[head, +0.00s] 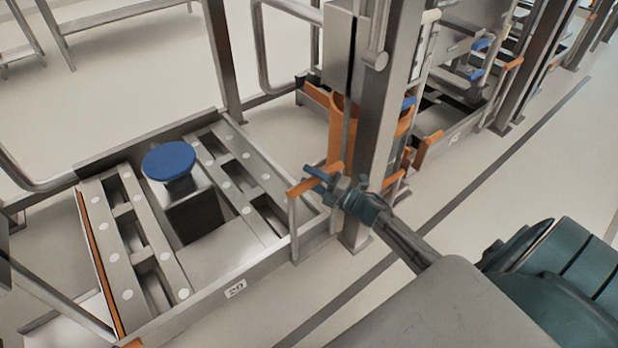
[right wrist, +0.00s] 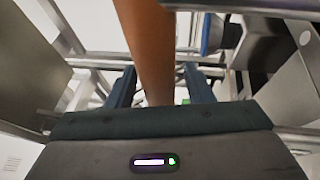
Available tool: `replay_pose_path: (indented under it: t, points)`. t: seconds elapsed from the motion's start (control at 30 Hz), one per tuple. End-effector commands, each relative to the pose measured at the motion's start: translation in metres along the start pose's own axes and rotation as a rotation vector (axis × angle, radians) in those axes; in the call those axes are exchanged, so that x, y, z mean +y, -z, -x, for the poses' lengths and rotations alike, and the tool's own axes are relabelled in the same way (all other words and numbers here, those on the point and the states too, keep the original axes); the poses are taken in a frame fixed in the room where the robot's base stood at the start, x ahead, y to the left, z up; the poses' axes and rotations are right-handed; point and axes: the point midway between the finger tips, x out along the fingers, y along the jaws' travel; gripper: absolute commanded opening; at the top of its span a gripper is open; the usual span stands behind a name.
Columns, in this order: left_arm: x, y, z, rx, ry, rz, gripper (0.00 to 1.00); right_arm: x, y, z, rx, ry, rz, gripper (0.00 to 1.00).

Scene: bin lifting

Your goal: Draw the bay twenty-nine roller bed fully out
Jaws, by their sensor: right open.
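The roller bed (head: 205,305) is a grey metal frame low at the left of the head view, with rails dotted with pale rollers. A small label (head: 235,288) on its front edge seems to read 29. An orange-topped handle (head: 303,187) stands at the bed's front right corner. My right gripper (head: 322,180) is at this handle, beside the post. In the right wrist view an orange bar (right wrist: 150,45) runs between the two open fingers of my right gripper (right wrist: 157,88); I cannot tell whether they touch it. My left gripper is not in view.
A blue disc (head: 169,160) stands on the bed. A grey steel post (head: 366,130) rises close beside my right gripper. More bays with orange handles (head: 428,148) lie behind it. The floor in front, with a dark line (head: 480,180), is clear.

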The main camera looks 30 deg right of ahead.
Motion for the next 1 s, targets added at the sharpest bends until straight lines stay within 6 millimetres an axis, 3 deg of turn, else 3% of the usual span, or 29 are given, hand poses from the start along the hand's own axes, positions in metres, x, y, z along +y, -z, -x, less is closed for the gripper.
replay_pose_path:
  t: [0.37,0.63,1.0]
  points:
    - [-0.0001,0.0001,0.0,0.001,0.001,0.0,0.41,-0.0001,0.0003,-0.0078,0.0,0.0,0.0,0.47]
    - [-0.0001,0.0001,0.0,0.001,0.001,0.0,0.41,-0.0002,0.0002,-0.0076,0.0,0.001,0.0,0.0]
    - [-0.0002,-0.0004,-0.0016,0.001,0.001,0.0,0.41,-0.0004,0.0018,-0.0037,0.0,0.003,-0.001,0.0]
